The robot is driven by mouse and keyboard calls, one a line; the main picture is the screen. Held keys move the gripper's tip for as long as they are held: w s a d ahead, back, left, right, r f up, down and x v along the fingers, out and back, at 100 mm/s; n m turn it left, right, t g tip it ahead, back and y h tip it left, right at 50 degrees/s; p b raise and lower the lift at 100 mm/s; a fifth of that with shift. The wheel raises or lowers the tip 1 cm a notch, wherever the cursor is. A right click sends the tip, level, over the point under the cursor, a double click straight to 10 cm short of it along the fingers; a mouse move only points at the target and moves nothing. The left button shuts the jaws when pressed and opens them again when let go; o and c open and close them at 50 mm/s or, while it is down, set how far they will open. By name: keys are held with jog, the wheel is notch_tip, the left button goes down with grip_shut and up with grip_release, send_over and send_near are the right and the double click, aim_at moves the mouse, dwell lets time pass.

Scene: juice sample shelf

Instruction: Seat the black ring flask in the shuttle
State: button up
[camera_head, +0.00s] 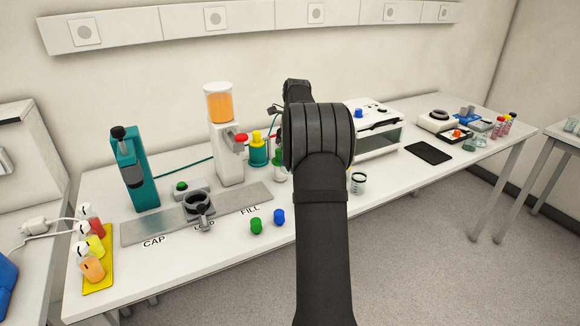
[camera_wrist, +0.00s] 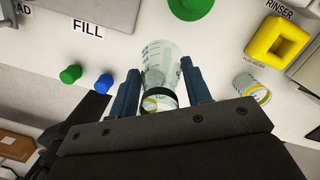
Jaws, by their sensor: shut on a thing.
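My gripper (camera_wrist: 160,82) is shut on a clear flask (camera_wrist: 160,60) with printed markings and a black band (camera_wrist: 160,93), seen between the two fingers in the wrist view. Something yellow shows at the flask's near end. In the head view my arm hides the gripper and most of what is around it. The shuttle, a dark ring-shaped holder (camera_head: 199,204), sits on the grey track (camera_head: 150,228) at the LOAD mark, between CAP and FILL. The held flask is apart from it, right of the FILL label in the wrist view.
Another clear flask (camera_head: 358,183) stands right of my arm; it also shows in the wrist view (camera_wrist: 251,89). A green cap (camera_head: 256,225) and a blue cap (camera_head: 279,217) lie before the track. A teal press (camera_head: 135,170) and white dispenser (camera_head: 225,150) stand behind it.

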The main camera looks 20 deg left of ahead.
jog(key=s+a+r, duration=0.4)
jog(key=a+r, duration=1)
jog(key=r, duration=0.2)
jog(key=s+a+f, duration=0.1)
jog(key=s+a, duration=0.3)
jog(key=a, duration=0.2)
jog(key=s+a+f+n, duration=0.2)
jog(key=s+f+n, duration=0.1)
jog(key=s+f, duration=0.2)
jog(key=s+a+f+n, duration=0.2)
jog(key=s+f, duration=0.3)
jog(key=f, duration=0.3)
jog(key=shift+a+n+g, duration=0.3)
jog(key=shift+a+n, duration=0.1)
jog(key=shift+s+f, duration=0.1)
jog(key=shift+f, duration=2.1)
jog(key=shift+f, duration=1.25)
jog(key=o, duration=1.1)
jog(key=shift+c, duration=0.2)
